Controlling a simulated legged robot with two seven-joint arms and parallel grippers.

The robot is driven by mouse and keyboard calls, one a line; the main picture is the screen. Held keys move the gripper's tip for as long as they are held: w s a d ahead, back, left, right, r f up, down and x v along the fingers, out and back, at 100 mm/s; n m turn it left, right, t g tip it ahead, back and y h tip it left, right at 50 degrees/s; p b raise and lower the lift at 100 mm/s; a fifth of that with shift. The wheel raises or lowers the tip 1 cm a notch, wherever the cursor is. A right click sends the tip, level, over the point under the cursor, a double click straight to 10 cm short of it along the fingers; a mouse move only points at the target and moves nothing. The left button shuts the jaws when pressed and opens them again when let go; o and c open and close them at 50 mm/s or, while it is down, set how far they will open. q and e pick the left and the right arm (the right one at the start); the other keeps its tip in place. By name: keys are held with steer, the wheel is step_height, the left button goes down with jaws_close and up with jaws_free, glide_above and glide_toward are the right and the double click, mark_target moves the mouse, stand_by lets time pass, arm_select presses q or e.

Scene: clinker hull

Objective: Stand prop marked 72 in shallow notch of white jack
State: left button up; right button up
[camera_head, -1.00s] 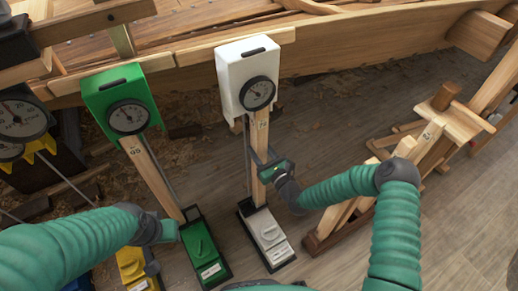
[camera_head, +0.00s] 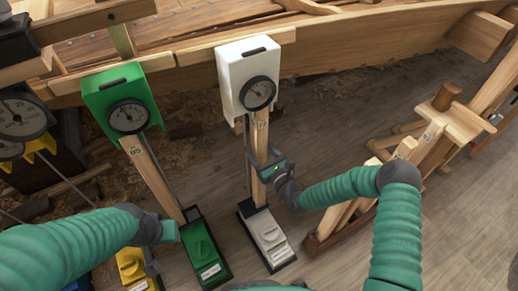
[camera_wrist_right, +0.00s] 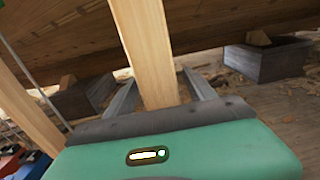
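The white jack has a white gauge head (camera_head: 249,75) above and a white base (camera_head: 267,238) on the floor. A pale wooden prop (camera_head: 260,135) stands nearly upright between them; its mark is too small to read surely. Its foot meets the base, but I cannot tell in which notch. My right gripper (camera_head: 261,165) is around the prop at mid-height. In the right wrist view, its two fingers are spread either side of the prop (camera_wrist_right: 146,50), with gaps showing. My left gripper (camera_head: 176,230) is beside the green jack's prop foot; its fingers are hidden.
The green jack (camera_head: 122,105) stands left with its own prop (camera_head: 152,175) and green base (camera_head: 203,250). A yellow base (camera_head: 132,265) is further left. The wooden hull (camera_head: 370,45) runs behind. A wooden trestle (camera_head: 425,145) stands right. Floor at the lower right is clear.

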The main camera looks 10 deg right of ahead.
steer(key=shift+f, duration=0.15)
arm_select(q)
steer(key=shift+w+p+v, duration=0.25)
steer(key=shift+p+v, duration=0.8)
steer(key=shift+p, duration=0.05)
steer(key=shift+w+p+v, duration=0.2)
steer(key=shift+p+v, duration=0.85)
arm_select(e)
steer(key=v, duration=1.7)
arm_select(q)
steer(key=shift+r, duration=0.1)
steer(key=shift+r, duration=0.2)
arm_select(e)
steer(key=shift+v, duration=2.45)
